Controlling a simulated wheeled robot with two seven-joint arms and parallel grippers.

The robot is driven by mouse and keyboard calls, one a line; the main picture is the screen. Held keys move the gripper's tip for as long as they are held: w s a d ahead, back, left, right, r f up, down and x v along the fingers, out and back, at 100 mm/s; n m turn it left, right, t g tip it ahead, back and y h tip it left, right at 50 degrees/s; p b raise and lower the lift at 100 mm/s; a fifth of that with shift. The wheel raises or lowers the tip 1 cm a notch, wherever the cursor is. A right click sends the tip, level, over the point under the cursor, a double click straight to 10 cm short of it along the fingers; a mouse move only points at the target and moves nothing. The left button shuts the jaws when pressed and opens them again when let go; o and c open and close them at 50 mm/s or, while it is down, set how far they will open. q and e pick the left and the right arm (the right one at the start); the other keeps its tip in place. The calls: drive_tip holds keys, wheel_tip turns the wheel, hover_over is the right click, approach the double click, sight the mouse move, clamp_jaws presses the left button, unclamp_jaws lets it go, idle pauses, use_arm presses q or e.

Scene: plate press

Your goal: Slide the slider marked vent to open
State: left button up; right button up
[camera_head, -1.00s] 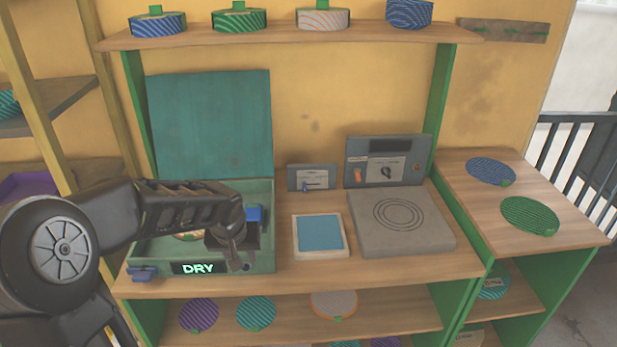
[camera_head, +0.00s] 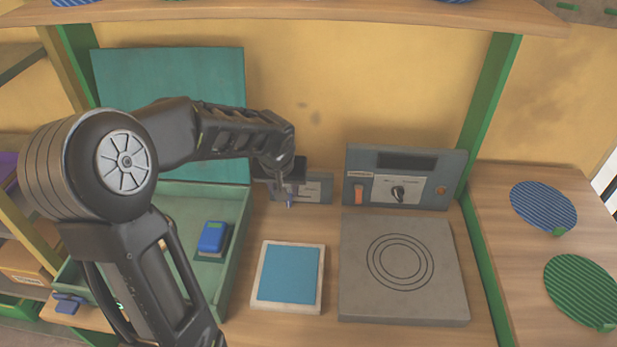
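The small grey panel (camera_head: 316,187) stands at the back of the bench, behind the blue pad. A small purple-blue slider knob (camera_head: 290,203) shows at its lower left; the word on the panel is too small to read. My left gripper (camera_head: 284,190) is in front of the panel's left part, its fingers pointing down close to the knob. It hides that part of the panel, and I cannot tell whether it touches the knob or how far its fingers are apart. My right gripper is not in view.
An open teal box (camera_head: 236,260) with a blue block (camera_head: 212,237) stands at left, partly behind my arm. A blue pad (camera_head: 288,274) and a grey plate with rings (camera_head: 405,305) lie in front. A larger control panel (camera_head: 440,195) stands right of the small one.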

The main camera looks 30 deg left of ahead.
use_arm(q)
drive_tip(key=shift+w, duration=0.25)
drive_tip(key=shift+s+r, duration=0.1)
drive_tip(key=shift+p+x, duration=0.35)
drive_tip(key=shift+x, duration=3.6)
drive_tip(key=shift+c, duration=0.2)
clamp_jaws()
